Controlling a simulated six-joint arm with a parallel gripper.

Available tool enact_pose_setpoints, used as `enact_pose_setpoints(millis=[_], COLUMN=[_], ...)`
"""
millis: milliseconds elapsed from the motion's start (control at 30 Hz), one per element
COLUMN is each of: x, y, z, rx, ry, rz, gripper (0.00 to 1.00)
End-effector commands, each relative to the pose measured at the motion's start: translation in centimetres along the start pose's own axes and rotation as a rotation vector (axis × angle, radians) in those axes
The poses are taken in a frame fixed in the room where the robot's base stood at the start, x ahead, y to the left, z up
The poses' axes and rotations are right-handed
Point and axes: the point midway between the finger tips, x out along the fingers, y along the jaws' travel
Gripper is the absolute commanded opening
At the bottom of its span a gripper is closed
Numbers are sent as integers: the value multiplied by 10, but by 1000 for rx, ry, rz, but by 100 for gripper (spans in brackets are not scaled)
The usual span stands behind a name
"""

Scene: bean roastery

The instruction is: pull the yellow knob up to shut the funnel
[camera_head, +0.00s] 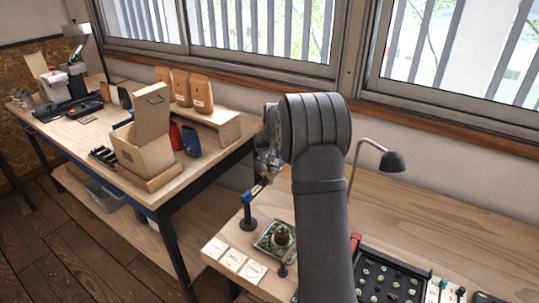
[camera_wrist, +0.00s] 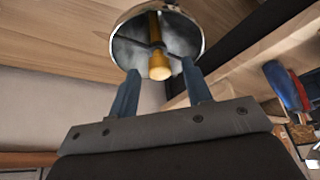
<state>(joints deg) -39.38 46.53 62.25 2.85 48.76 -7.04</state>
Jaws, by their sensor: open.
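The yellow knob (camera_wrist: 160,66) shows in the wrist view, on a yellow stem in the middle of a round, shiny metal funnel (camera_wrist: 194,35). Thin dark struts cross the funnel's inside near the stem. My gripper (camera_wrist: 159,68) is open, with one blue-grey finger on each side of the knob in the picture. A gap shows on both sides, and neither finger visibly touches it. I cannot tell the depth between fingertips and knob.
The left table holds a cardboard box (camera_head: 145,150) and bags (camera_head: 200,93).

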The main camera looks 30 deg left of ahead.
Motion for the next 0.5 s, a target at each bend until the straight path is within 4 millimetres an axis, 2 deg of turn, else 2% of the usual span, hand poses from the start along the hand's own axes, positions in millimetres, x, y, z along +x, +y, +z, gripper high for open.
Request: enact_pose_setpoints(millis=[267,400,500], x=[1,1,1], y=[0,0,0], z=[0,0,0], rx=[0,0,0], ry=[1,0,0], rz=[0,0,0], gripper=[43,15,0])
